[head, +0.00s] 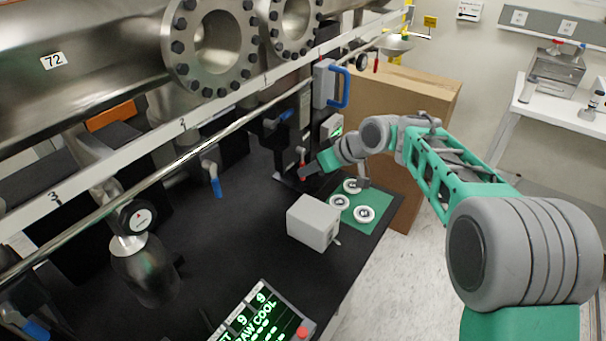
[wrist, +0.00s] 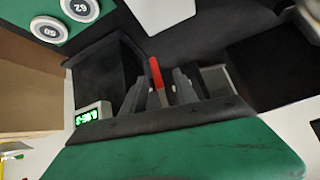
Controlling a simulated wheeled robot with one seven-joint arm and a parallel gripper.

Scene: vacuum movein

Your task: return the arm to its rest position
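My arm reaches in from the right of the head view, bent and stretched over the black bench. My gripper (head: 308,170) is at its far end, low by the upright valve hardware under the steel rail. In the wrist view my gripper (wrist: 160,86) has its two grey fingers apart, with a red handle (wrist: 155,72) showing between them. Gaps show beside the handle, and I see no clear grip on it. Whether the handle touches a finger is hard to tell. The arm is not folded in.
A green mat (head: 375,222) with white numbered discs and a grey box (head: 313,222) lie below my forearm. A cardboard box (head: 415,95) stands close behind the arm. A steel rail (head: 215,137) and flanged chamber (head: 75,50) bound the left. Open floor (head: 395,285) shows at lower right.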

